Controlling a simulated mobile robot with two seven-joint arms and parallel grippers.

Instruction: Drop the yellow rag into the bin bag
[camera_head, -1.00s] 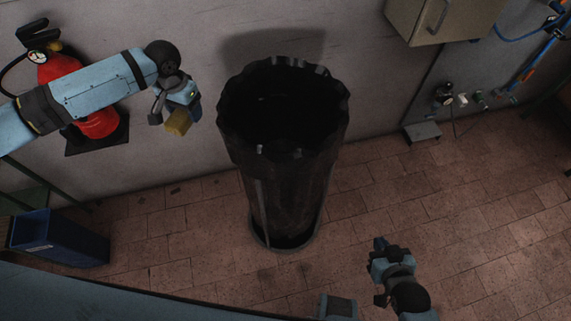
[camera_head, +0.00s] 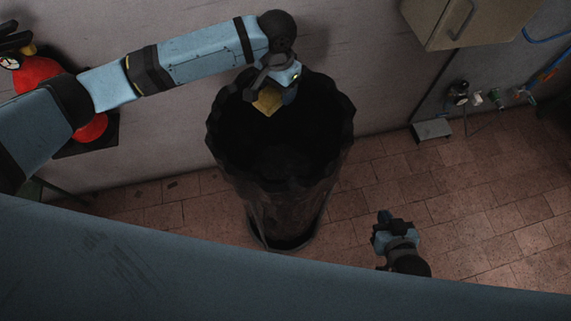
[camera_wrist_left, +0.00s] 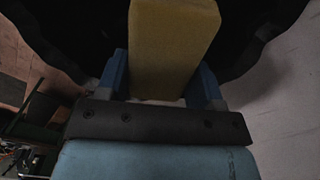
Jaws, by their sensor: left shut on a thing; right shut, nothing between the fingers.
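The yellow rag (camera_head: 268,101) hangs from my left gripper (camera_head: 275,92), which is shut on it. In the head view both appear over the far part of the bin bag's open mouth. In the left wrist view the rag (camera_wrist_left: 172,45) is a yellow block between the blue fingers, with the dark bag (camera_wrist_left: 85,40) behind it. The black bin bag (camera_head: 285,195) stands upright on the floor with a ragged rim, and its inside is too dark to make out. My right gripper (camera_head: 383,218) is shut and empty, low to the right of the bag.
A red fire extinguisher (camera_head: 38,73) is at the left wall, partly behind my left arm. A beige cabinet (camera_head: 440,22) and a panel with hoses and fittings (camera_head: 478,97) are at the upper right. The tiled floor (camera_head: 480,200) at right is clear.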

